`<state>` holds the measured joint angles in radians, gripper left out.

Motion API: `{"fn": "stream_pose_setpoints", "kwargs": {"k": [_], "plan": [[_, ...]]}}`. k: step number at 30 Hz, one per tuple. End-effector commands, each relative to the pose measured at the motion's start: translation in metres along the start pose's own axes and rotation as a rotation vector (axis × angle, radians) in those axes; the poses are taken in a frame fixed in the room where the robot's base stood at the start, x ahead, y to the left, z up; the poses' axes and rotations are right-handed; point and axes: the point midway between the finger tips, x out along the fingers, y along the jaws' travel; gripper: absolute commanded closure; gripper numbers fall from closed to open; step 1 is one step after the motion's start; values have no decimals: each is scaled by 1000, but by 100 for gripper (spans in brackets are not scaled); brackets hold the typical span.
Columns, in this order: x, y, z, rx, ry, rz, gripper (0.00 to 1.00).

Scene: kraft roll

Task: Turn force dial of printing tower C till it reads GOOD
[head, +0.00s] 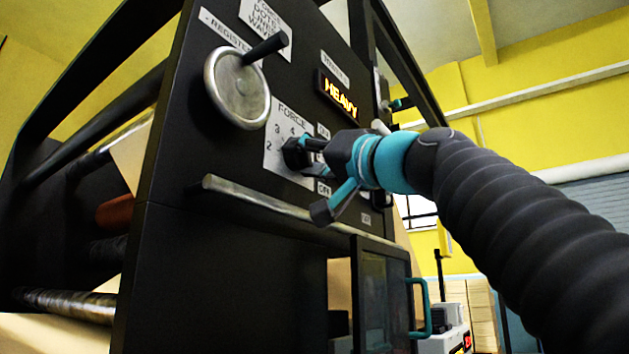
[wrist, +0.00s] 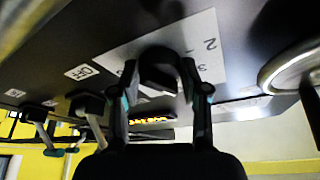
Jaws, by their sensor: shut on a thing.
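The force dial (head: 292,156) is a dark knob on a white numbered plate marked FORCE (head: 277,118) on the black tower panel. The lit display (head: 340,98) above it to the right reads HEAVY in orange. My gripper (head: 304,147) reaches in from the right and is shut on the dial. In the wrist view the dark dial (wrist: 158,68) sits between my two fingers (wrist: 159,80), with 2 and 3 showing on its plate. The dial's pointer is hard to make out. No tower letter is legible.
A grey handwheel (head: 228,100) with a black handle sits above left of the dial. A metal rail (head: 265,205) runs below the plate. Switches (wrist: 88,104) with ON and OFF labels are close to the dial. A teal-handled glazed door (head: 384,295) is lower down.

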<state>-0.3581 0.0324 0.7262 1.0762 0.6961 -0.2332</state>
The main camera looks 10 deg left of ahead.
Motion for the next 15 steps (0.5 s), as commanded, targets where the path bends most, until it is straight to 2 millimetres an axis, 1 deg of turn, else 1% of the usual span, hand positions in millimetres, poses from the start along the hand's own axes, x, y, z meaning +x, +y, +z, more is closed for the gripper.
{"fn": "stream_pose_setpoints", "kwargs": {"k": [1,6,15], "plan": [[-1,3,3,-38,1,-16,90],[0,4,1,-165,1,-69,90],[0,4,-1,-332,0,-137,90]]}}
